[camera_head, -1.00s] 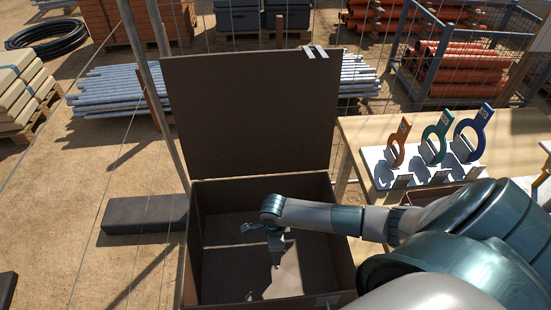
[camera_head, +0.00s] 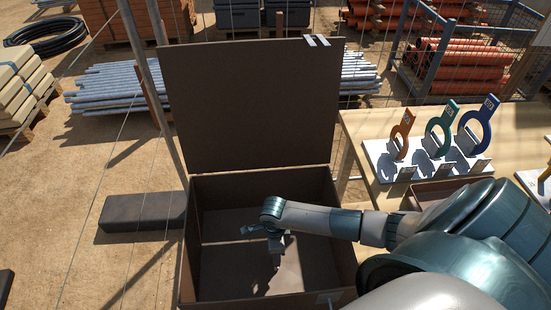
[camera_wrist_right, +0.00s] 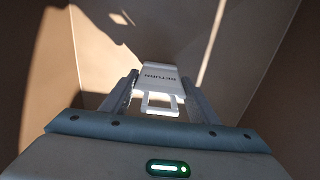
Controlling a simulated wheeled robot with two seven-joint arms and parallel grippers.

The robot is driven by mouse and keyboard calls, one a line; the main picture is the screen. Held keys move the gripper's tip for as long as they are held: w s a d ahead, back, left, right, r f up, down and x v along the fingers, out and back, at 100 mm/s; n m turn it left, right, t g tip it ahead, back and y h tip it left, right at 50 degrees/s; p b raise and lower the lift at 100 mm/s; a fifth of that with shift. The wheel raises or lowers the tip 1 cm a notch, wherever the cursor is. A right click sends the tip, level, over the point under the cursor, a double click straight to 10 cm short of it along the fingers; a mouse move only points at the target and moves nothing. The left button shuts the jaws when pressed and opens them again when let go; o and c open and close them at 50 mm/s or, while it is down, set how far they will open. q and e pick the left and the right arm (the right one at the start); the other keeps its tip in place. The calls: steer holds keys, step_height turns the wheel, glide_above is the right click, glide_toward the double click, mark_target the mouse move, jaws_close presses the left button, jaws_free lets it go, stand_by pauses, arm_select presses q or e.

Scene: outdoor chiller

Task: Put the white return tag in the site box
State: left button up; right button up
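The site box (camera_head: 348,262) is a dark brown open box with its lid (camera_head: 250,105) raised at the back. My right arm reaches in from the right, and my right gripper (camera_head: 277,262) points down inside the box opening. In the right wrist view, my right gripper (camera_wrist_right: 161,92) has the white return tag (camera_wrist_right: 160,78) between its two fingers, which appear to touch its sides. The tag reads "RETURN" and has an open loop at the near end. The box floor and walls lie beyond it. My left gripper is in no view.
A wooden table (camera_head: 372,128) at the right carries a white rack with orange (camera_head: 402,135), green (camera_head: 440,130) and blue (camera_head: 477,125) ring tags. A dark block (camera_head: 143,212) lies on the ground left of the box. A thin pole stands behind the box's left side.

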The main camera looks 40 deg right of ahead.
steer(key=o, duration=0.4)
steer(key=shift+r, duration=0.1)
step_height(320, 180, up, 12)
steer(key=p, duration=0.9)
steer(key=shift+a, duration=0.1)
